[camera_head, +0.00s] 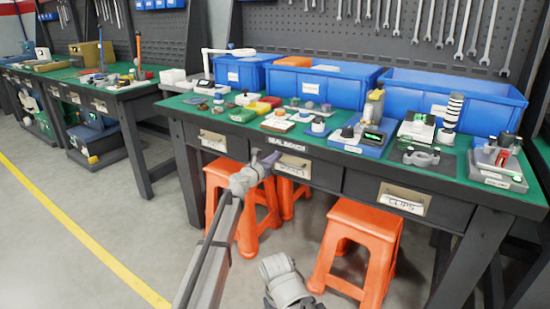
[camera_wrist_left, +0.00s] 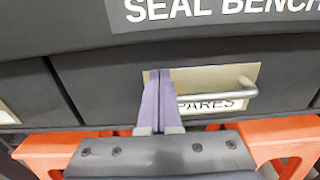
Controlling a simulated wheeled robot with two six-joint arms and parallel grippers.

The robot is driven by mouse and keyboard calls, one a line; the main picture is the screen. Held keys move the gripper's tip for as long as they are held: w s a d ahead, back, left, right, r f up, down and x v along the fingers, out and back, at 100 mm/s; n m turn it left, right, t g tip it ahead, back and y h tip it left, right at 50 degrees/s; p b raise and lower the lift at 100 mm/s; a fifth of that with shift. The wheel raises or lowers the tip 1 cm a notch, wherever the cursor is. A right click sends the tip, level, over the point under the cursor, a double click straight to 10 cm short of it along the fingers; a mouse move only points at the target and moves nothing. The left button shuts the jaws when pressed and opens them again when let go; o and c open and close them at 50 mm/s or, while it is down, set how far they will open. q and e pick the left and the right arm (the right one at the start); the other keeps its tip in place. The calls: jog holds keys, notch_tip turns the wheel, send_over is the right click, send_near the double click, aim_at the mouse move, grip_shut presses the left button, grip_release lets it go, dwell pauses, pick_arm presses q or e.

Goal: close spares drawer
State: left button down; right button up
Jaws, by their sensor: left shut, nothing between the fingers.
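The spares drawer (camera_head: 318,175) is the middle dark drawer under the seal bench. In the left wrist view its front (camera_wrist_left: 100,90) carries a beige plate (camera_wrist_left: 212,80) with a SPARES label (camera_wrist_left: 208,105) and a metal bar handle (camera_wrist_left: 225,95). My left gripper (camera_head: 272,157) is at this drawer front. In the left wrist view its purple fingers (camera_wrist_left: 157,74) are together and empty, in front of the plate's left end, beside the handle. They hide part of the plate and label. The drawer front looks about level with its neighbours; I cannot tell whether a small gap remains or whether the fingertips touch.
The green bench top (camera_head: 230,122) holds blue bins (camera_head: 317,88) and several small items near the front edge. A clips drawer (camera_head: 450,210) is at the right. Orange stools (camera_head: 356,245) stand below the bench. Open floor (camera_head: 60,265) lies at the left.

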pick_arm(q)
jog(key=shift+w+d, duration=0.15)
jog(key=shift+w, duration=0.25)
jog(key=v, duration=1.5)
jog(key=s+a+f+m+g+y, duration=0.1)
jog(key=s+f+m+g+y, duration=0.2)
jog(key=s+f+m+g, duration=0.9)
jog(key=s+a+f+m+g+y, duration=0.1)
jog(key=s+a+f+m+y, duration=0.2)
jog(key=s+a+m, duration=0.4)
jog(key=s+a+f+m+y, duration=0.2)
jog(key=s+f+m, duration=0.15)
jog(key=s, duration=0.45)
jog(key=s+a+f+m+g+y, duration=0.1)
jog(key=s+a+f+m+y, duration=0.2)
jog(key=s+a+m, duration=0.35)
jog(key=s+d+r+m+y+p, duration=0.1)
jog(key=s+d+r+m+p, duration=0.15)
jog(key=d, duration=0.35)
jog(key=s+d+r+m+p, duration=0.1)
jog(key=s+d, duration=0.3)
jog(key=d, duration=0.1)
notch_tip(320, 180, up, 36)
jog(key=p, duration=3.6)
jog(key=shift+d+g+p, duration=0.2)
jog(key=shift+g+p, duration=0.1)
jog(key=shift+g, duration=0.1)
